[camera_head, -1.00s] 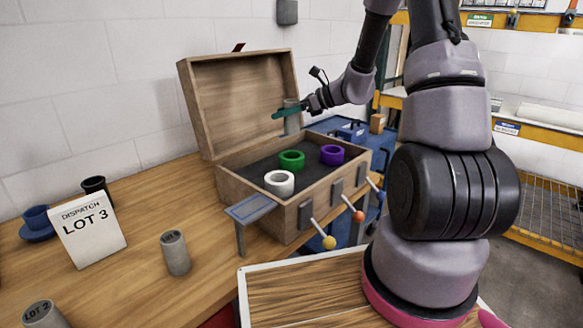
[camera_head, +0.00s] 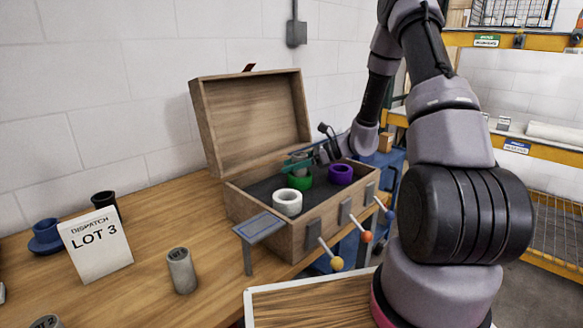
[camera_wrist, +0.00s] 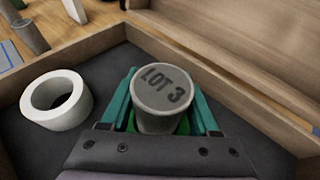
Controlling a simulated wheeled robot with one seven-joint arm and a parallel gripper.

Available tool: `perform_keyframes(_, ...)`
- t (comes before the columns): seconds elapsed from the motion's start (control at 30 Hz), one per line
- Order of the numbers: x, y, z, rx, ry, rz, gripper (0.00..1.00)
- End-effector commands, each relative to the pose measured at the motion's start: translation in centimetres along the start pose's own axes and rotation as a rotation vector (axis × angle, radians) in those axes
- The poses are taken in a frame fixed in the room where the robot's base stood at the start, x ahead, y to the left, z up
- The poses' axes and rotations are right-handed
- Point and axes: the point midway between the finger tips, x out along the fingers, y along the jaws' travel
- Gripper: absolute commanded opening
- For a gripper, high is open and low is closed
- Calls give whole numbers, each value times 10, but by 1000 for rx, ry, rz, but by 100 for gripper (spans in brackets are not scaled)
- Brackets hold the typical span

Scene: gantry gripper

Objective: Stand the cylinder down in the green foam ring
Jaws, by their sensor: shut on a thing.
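My gripper (camera_head: 299,166) is inside the open wooden box, its teal fingers shut on a grey cylinder (camera_wrist: 162,92). The cylinder's top reads LOT 3 and it looks upright in the wrist view. In the head view the cylinder (camera_head: 300,158) is above the green foam ring (camera_head: 299,182). In the wrist view only slivers of green (camera_wrist: 183,126) show beside and below the cylinder, so most of the ring is hidden. I cannot tell whether the cylinder's lower end is inside the ring.
A white ring (camera_head: 288,202) lies left of the green one and a purple ring (camera_head: 341,174) right of it. The wooden box (camera_head: 284,240) has walls around the rings and a raised lid (camera_head: 250,125). Another grey cylinder (camera_head: 181,271) and a LOT 3 sign (camera_head: 96,243) stand on the table.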

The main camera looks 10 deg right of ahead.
Motion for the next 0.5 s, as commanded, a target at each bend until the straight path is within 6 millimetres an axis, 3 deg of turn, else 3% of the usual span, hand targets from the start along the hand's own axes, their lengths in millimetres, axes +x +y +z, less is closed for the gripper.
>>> perform_keyframes(0.4, 4, 0, -8, -1, -1, -1, 0)
perform_keyframes(0.43, 4, 0, -8, -1, -1, -1, 69)
perform_keyframes(0.5, 4, 0, -8, -1, 0, -1, 92)
